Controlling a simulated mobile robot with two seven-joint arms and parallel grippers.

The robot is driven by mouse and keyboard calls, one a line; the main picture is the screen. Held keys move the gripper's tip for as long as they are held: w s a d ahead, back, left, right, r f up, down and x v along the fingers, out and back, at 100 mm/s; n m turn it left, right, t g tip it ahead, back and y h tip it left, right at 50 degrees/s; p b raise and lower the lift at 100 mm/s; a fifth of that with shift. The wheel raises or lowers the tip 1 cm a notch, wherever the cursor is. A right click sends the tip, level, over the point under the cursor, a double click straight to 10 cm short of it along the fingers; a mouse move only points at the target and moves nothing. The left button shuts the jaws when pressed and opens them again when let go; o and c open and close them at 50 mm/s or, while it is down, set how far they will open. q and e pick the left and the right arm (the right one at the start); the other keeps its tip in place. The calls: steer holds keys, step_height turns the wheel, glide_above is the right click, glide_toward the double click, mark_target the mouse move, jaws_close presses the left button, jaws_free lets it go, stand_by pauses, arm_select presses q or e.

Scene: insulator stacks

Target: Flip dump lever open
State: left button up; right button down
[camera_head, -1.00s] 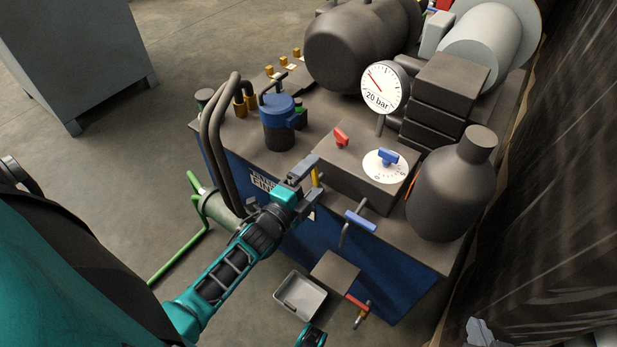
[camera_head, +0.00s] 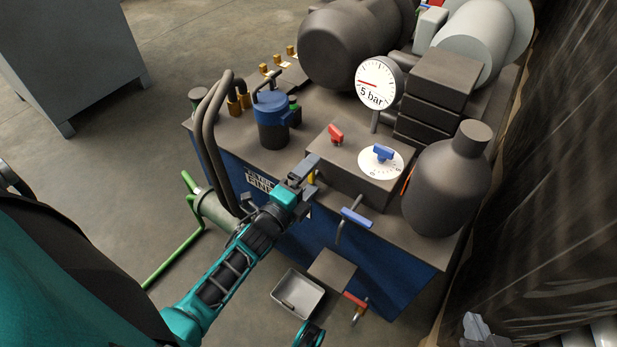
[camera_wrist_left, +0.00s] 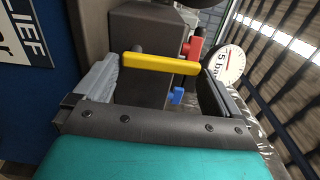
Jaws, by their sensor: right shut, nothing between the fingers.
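The yellow lever handle (camera_wrist_left: 160,64), which I take for the dump lever, lies crosswise between the fingertips in the left wrist view. My right gripper (camera_head: 477,328) shows as a grey shape at the bottom right, shut and empty, away from the unit.
The pressure gauge (camera_head: 380,83) reads 5 bar. A red knob (camera_head: 336,134) and a blue knob on a dial (camera_head: 383,153) sit on the control box. A blue-handled lever (camera_head: 356,217), a red handle (camera_head: 355,299) and a grey tray (camera_head: 298,294) are nearby. Dark hoses (camera_head: 212,140) rise to the left.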

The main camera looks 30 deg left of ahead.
arm_select(q)
steer(key=s+a+p, duration=0.1)
steer(key=s+p, duration=0.1)
steer(key=s, duration=1.1)
arm_select(e)
step_height(320, 180, up, 2)
arm_select(q)
steer(key=shift+w, duration=0.1)
steer(key=s+d+r+n+g+h, duration=0.25)
steer(key=d+n+g, duration=0.45)
steer(key=d+n, duration=0.65)
steer(key=a+r+n+y+p, duration=0.2)
steer(key=a+r+p, duration=0.3)
steer(key=r+p, duration=0.4)
steer(key=n+p, duration=0.1)
steer(key=p, duration=0.2)
steer(key=shift+s+p, duration=0.3)
steer(key=shift+p, duration=0.1)
arm_select(e)
steer(key=s+d+r, duration=0.1)
steer(key=d+r, duration=0.2)
steer(key=r, duration=0.5)
steer(key=shift+s+r+h, duration=0.25)
steer(key=shift+h, duration=0.15)
